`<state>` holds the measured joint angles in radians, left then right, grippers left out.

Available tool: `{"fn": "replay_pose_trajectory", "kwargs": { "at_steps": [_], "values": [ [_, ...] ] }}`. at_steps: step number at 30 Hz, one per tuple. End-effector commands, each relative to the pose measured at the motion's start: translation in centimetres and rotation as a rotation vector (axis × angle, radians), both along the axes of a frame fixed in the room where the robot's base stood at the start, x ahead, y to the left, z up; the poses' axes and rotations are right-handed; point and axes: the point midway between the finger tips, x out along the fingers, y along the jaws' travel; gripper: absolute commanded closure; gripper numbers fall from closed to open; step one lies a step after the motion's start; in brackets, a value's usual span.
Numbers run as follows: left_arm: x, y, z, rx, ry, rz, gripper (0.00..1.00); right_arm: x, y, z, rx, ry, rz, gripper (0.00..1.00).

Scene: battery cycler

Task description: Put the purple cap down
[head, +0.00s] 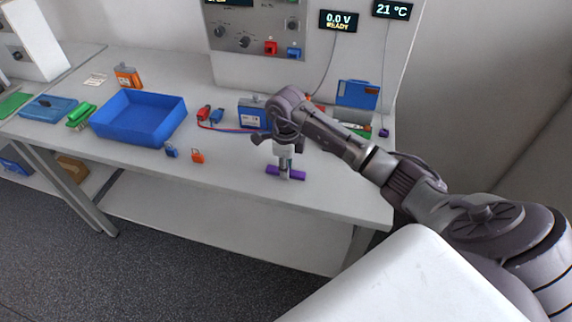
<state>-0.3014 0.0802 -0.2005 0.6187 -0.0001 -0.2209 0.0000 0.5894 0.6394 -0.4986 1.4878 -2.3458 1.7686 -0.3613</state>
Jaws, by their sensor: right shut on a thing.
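The purple cap (271,170) is a small purple bar at the front part of the white bench (330,190). My right gripper (285,174) points down from above and is shut on the purple cap, whose ends stick out on both sides of the fingers. The cap is at or just above the bench top; I cannot tell if it touches. The fingers hide its middle. My left gripper is not in view.
A blue tray (140,98) stands to the left. Small blue (171,150) and orange (197,156) pieces lie left of the gripper. A blue battery (252,112) and red and blue leads (222,129) are behind. Clear bench lies right of the cap.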

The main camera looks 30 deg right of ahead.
Motion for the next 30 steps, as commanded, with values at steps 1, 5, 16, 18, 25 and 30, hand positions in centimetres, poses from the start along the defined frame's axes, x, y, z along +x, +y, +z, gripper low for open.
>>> {"fn": "replay_pose_trajectory", "kwargs": {
  "at_steps": [1, 5, 16, 18, 25, 30],
  "values": [
    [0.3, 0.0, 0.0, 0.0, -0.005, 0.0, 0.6, 0.0, 0.0, 0.0, 0.0, -0.001, 0.0, 0.96],
    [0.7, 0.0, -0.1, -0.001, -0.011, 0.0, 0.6, 0.0, 0.0, -0.1, 0.0, -0.001, 0.0, 0.96],
    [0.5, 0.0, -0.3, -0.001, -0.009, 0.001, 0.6, 0.0, 0.0, -0.2, 0.0, -0.001, 0.0, 0.52],
    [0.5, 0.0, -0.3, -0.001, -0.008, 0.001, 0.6, 0.0, 0.0, -0.2, 0.0, -0.001, 0.0, 0.52],
    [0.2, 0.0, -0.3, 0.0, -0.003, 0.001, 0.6, 0.1, -0.1, 0.7, 0.0, -0.006, 0.0, 0.52],
    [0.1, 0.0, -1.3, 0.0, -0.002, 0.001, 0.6, 0.2, -0.1, 3.8, -0.002, -0.008, 0.0, 0.52]
  ]
}}
